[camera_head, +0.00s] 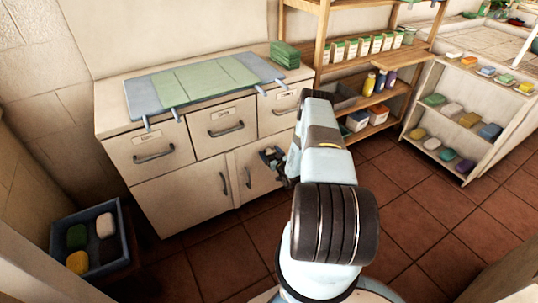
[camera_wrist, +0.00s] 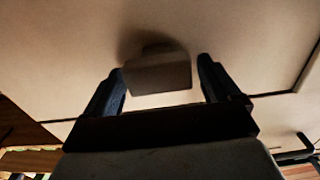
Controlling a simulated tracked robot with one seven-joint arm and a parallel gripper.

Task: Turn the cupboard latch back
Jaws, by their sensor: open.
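The cream cupboard (camera_head: 178,200) stands against the wall, with drawers above and doors with dark upright handles below. In the wrist view, the latch (camera_wrist: 157,75) is a small grey-brown block on the pale front, slightly tilted. My gripper (camera_head: 272,157) is at the right-hand door, just below the drawers. In the wrist view, its two dark blue fingers (camera_wrist: 161,66) are open, one on either side of the latch. The left finger is close to the latch; a gap shows at the right finger. In the head view I cannot make out the latch behind my gripper.
A folded cloth or mat (camera_head: 205,78) and green stack (camera_head: 285,52) lie on the cupboard top. A dark crate (camera_head: 103,262) with coloured blocks stands at lower left. Wooden shelves (camera_head: 330,68) and a low white shelf unit (camera_head: 470,165) stand right. Tiled floor (camera_head: 400,175) is clear there.

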